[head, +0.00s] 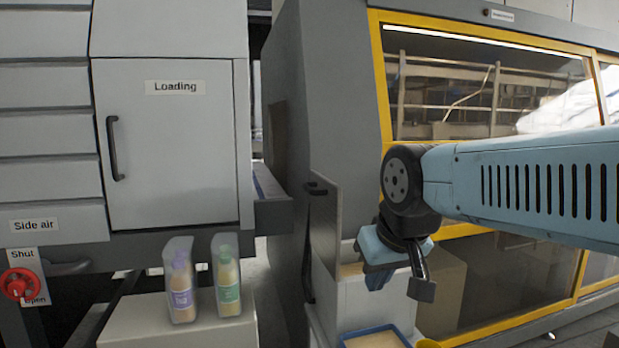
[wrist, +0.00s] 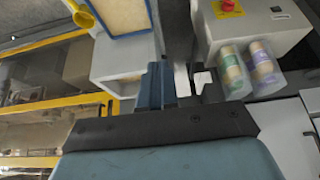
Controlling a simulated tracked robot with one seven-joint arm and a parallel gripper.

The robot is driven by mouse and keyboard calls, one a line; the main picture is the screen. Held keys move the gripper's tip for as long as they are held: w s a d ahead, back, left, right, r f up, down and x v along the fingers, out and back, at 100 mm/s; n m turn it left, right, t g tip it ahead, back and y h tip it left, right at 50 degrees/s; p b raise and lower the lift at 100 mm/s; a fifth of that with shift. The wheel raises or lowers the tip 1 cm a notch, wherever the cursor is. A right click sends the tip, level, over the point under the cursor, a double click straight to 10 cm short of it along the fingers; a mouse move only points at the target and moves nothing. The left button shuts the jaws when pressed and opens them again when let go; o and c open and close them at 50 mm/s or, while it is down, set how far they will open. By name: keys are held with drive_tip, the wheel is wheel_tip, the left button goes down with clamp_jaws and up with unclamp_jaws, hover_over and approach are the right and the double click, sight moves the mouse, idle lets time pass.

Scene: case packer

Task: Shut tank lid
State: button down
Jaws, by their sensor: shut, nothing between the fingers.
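My gripper (head: 405,283) hangs at the end of the blue arm in the head view, shut and empty, in front of the yellow-framed machine. In the wrist view its fingers (wrist: 157,75) are together and point at a white box. No lid lies over the opening; I cannot tell for certain which part is the lid.
Two bottles in clear sleeves, purple-labelled (head: 181,285) and green-labelled (head: 227,280), stand on a pale box at left. A red knob (head: 17,284) is at far left. The Loading door (head: 170,150) is shut. A grey panel (head: 324,225) stands left of my gripper.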

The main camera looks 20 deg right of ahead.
drive_tip(key=w+a+r+g+h, duration=0.1)
drive_tip(key=w+a+r+h, duration=0.15)
drive_tip(key=w+r, duration=1.05)
drive_tip(key=m+h, duration=0.1)
drive_tip(key=h, duration=0.2)
approach(319, 194)
drive_tip(key=w+f, duration=0.3)
drive_tip(key=shift+w+d+f, duration=0.1)
drive_tip(key=shift+w+d, duration=0.1)
drive_tip(key=shift+w, duration=0.15)
drive_tip(key=shift+d, duration=2.05)
